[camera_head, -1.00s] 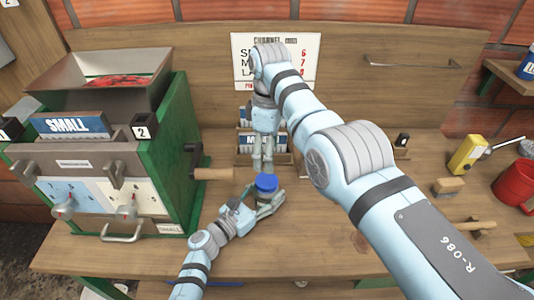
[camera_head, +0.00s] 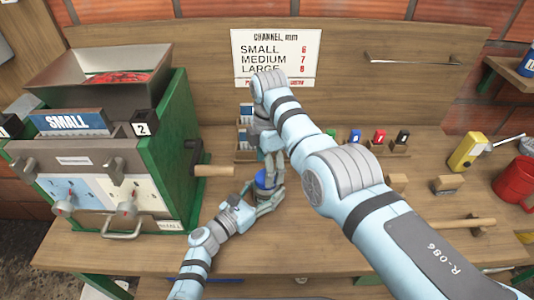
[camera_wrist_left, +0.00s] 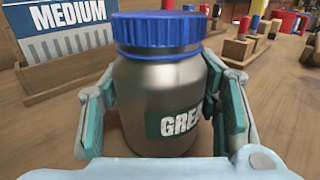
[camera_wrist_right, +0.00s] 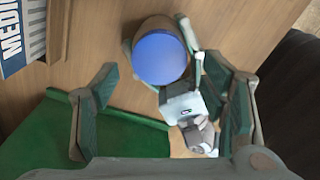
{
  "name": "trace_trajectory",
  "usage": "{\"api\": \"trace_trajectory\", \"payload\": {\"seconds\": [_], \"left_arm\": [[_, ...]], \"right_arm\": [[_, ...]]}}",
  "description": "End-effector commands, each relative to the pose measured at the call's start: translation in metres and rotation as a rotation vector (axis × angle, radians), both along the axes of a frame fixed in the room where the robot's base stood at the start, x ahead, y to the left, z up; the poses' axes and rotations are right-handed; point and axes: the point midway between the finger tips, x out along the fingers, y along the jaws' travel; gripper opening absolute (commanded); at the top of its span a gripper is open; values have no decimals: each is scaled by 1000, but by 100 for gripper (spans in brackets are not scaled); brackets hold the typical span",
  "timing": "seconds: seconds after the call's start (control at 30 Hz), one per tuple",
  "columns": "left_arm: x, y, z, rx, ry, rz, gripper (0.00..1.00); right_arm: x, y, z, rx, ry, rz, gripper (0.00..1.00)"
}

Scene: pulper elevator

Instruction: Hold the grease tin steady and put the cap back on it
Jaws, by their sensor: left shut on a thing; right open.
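The grease tin (camera_wrist_left: 165,100) is a metallic jar with a green "GREASE" label, partly covered by a finger. It stands upright in the left wrist view. Its ribbed blue cap (camera_wrist_left: 168,30) sits on top and looks level; I cannot tell whether it is screwed tight. My left gripper (camera_head: 268,194) is shut around the tin's body, with a finger on each side. My right gripper (camera_head: 270,160) is open, pointing down above the tin. In the right wrist view the cap (camera_wrist_right: 160,58) shows beyond and between the open fingers (camera_wrist_right: 165,85), apart from them.
The green pulper (camera_head: 165,150) stands left, its wooden handle (camera_head: 213,171) reaching toward the tin. Behind the tin are card holders (camera_head: 246,140).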

Motion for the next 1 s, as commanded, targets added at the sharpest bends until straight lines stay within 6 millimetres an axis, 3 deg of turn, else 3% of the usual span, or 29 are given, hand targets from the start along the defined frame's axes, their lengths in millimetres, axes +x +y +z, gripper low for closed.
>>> {"api": "trace_trajectory", "payload": {"seconds": [0.2,0.53,0.87,1.0], "left_arm": [[0,0,0,1,1,0,0],[0,0,0,1,1,1,0],[0,0,0,1,1,1,0],[0,0,0,1,1,1,0]], "right_arm": [[0,1,-24,3,-6,0,66],[0,0,-29,1,-5,0,66],[-1,0,-30,1,-2,0,15],[-2,0,-30,-2,2,-95,15]]}}
